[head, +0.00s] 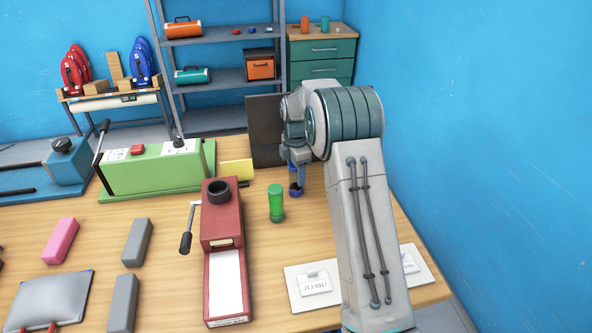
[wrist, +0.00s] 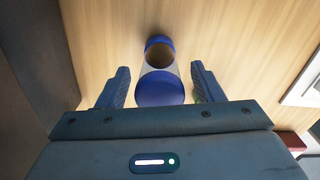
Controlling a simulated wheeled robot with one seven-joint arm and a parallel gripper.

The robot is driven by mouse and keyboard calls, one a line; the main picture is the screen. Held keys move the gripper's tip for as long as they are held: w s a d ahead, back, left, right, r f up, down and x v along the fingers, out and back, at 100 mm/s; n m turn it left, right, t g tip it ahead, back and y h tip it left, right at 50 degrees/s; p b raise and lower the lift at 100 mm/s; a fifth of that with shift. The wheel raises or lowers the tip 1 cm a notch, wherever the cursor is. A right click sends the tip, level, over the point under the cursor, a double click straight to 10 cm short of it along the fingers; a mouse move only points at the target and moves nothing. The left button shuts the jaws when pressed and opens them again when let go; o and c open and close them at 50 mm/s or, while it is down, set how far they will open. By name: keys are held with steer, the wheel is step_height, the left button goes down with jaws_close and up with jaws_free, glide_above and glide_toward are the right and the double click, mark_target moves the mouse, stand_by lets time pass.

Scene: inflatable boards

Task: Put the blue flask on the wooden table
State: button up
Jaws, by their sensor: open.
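The blue flask (wrist: 160,88) has blue ends and a pale middle. In the wrist view it lies between the two fingers of my gripper (wrist: 160,70), with a small gap on each side. My gripper is open and not clamped on it. In the head view my gripper (head: 297,178) is over the back right of the wooden table (head: 258,208), and a blue part of the flask (head: 295,191) shows below it. My arm hides some of the flask there. The wooden tabletop also shows around the flask in the wrist view (wrist: 225,35).
A green flask (head: 276,202) stands to the left of my gripper. A red press (head: 223,250) is left of that. A dark panel (head: 265,130) stands behind my gripper. A white board with labels (head: 300,290) lies in front. A blue wall is at the right.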

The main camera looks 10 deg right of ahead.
step_height(320, 180, up, 12)
steer(key=shift+f, duration=0.25)
steer(key=s+r+m+t, duration=0.1)
steer(key=s+r+m, duration=0.35)
steer(key=s, duration=0.45)
steer(key=s+r+m+t, duration=0.1)
steer(key=s+r+m, duration=0.2)
steer(key=s+m, duration=0.45)
steer(key=s+f+m, duration=0.2)
steer(key=s+m, duration=0.2)
steer(key=s, duration=0.6)
steer(key=s+f+m+t, duration=0.1)
steer(key=s+f+m, duration=0.2)
steer(key=s, duration=0.7)
steer(key=shift+s+f+m, duration=0.25)
steer(key=shift+f+m, duration=0.1)
steer(key=shift+m, duration=0.25)
